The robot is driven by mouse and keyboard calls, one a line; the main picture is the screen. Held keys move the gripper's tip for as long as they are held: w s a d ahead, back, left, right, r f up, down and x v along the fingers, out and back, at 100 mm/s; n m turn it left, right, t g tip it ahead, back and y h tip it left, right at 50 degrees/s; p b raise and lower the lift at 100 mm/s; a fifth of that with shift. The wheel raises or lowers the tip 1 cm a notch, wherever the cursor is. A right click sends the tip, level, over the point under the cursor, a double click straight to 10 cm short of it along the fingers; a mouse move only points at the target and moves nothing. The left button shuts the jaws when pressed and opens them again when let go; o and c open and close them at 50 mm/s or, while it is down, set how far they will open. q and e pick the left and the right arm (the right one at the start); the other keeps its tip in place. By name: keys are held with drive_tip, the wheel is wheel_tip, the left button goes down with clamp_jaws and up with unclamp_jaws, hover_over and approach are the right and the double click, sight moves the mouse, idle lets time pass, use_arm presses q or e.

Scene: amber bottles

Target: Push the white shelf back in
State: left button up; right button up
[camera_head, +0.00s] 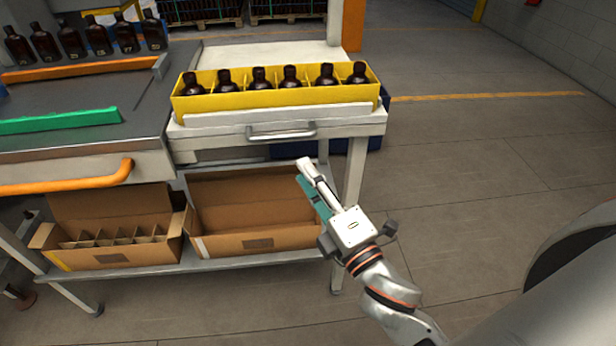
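The white shelf (352,126) sticks out at the right end of the workbench, with a grey bar handle (281,132) on its front face. A yellow crate (277,101) of amber bottles stands on it in a single row. My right gripper (306,184) is below and in front of the shelf's right part, apart from the handle. Its fingers point up and to the left, and I cannot tell whether they are open or shut. My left gripper is not in view.
Two open cardboard boxes stand on the lower rack, one with dividers (107,243) and one empty (262,216). Amber bottles (84,39) line the bench's back left. An orange handle (75,184) juts from the bench front at left. The floor at right is clear.

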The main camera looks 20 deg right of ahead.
sight(204, 124)
clamp_jaws()
drive_tip(key=w+a+r+n+g+y+p, duration=0.35)
drive_tip(key=a+r+y, duration=0.2)
drive_tip(key=a, duration=0.45)
drive_tip(key=shift+g+y, duration=0.25)
drive_tip(key=shift+y, duration=0.2)
drive_tip(key=x, duration=0.4)
drive_tip(key=d+f+p+x, duration=0.1)
drive_tip(key=x, duration=0.3)
drive_tip(key=w+x, duration=0.1)
drive_tip(key=x, duration=0.3)
drive_tip(key=shift+w+d+f+p, duration=0.15)
drive_tip(key=shift+d+p, duration=0.15)
drive_tip(key=shift+w+d, duration=0.2)
drive_tip(key=shift+w, duration=0.4)
drive_tip(key=shift+w, duration=0.1)
